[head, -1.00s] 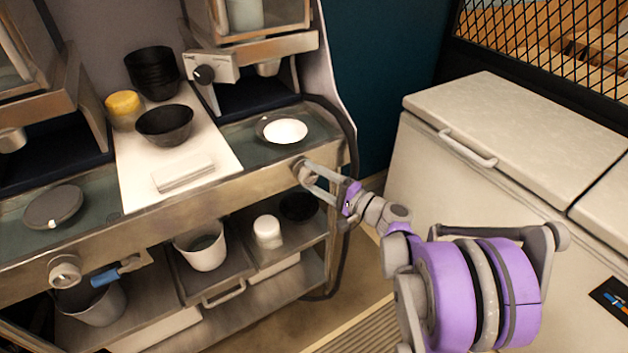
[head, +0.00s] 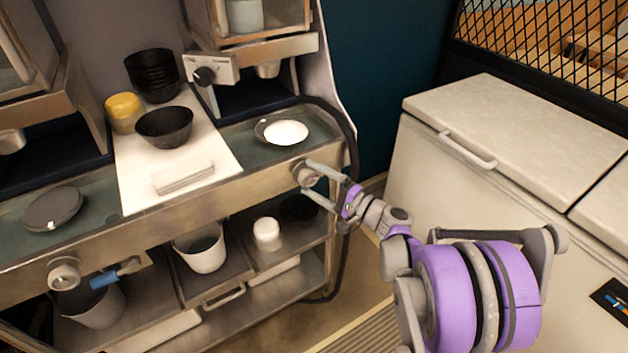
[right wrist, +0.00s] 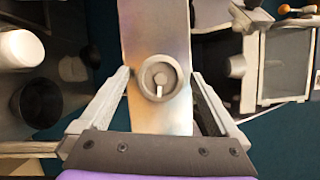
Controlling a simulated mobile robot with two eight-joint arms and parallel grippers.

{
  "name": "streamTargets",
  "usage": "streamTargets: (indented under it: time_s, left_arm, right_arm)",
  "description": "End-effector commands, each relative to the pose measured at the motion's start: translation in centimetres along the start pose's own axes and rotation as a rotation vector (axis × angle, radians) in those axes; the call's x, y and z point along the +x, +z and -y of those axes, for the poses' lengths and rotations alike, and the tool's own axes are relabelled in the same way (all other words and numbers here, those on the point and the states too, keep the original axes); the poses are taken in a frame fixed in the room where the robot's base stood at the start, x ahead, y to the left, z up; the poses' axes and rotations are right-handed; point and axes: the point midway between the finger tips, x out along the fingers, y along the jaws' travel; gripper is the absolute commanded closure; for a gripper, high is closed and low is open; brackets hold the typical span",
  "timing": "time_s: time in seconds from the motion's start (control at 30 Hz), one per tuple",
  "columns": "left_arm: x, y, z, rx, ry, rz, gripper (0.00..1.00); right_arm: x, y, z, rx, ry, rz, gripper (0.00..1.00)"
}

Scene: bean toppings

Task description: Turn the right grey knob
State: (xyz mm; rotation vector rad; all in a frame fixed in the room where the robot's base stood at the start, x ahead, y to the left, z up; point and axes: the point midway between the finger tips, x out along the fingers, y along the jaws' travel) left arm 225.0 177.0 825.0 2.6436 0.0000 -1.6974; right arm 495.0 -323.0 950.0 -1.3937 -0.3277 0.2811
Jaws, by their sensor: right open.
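The right grey knob (head: 306,174) is a round metal knob on the front rail of the counter, below the white dish. In the right wrist view the knob (right wrist: 160,79) is centred, with a pale line on its face pointing down in the picture. My right gripper (head: 309,180) is open in front of the rail. In the right wrist view its fingers (right wrist: 160,92) stand apart on both sides of the knob, with gaps showing on each side. Another grey knob (head: 64,273) is on the rail at the left. My left gripper is not in view.
The counter holds a white dish (head: 286,132), black bowls (head: 164,125), a yellow-lidded jar (head: 124,112) and a dark disc (head: 53,208). Below are a white bucket (head: 202,250) and a white cup (head: 267,231). A white chest (head: 440,185) stands at right. A black hose (head: 351,140) hangs beside the counter.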

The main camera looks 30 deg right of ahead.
Motion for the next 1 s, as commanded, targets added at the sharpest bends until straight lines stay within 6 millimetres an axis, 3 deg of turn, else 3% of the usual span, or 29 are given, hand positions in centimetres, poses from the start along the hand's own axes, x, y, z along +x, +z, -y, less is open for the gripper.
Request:
streamTargets:
  time_s: [0.17,0.5,0.7,1.0]
  left_arm:
    - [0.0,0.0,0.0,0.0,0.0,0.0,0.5]
    - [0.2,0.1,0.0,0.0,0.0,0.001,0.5]
    - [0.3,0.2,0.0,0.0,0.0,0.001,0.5]
    - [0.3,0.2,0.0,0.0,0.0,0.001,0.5]
  right_arm:
    - [-0.8,-0.1,0.0,-0.001,0.0,-0.001,0.03]
    - [-7.2,-0.1,0.0,-0.002,-0.001,-0.005,0.03]
    - [-10.0,-0.1,0.0,-0.001,0.0,-0.003,0.03]
    - [-10.8,0.0,0.0,0.0,0.0,0.0,0.03]
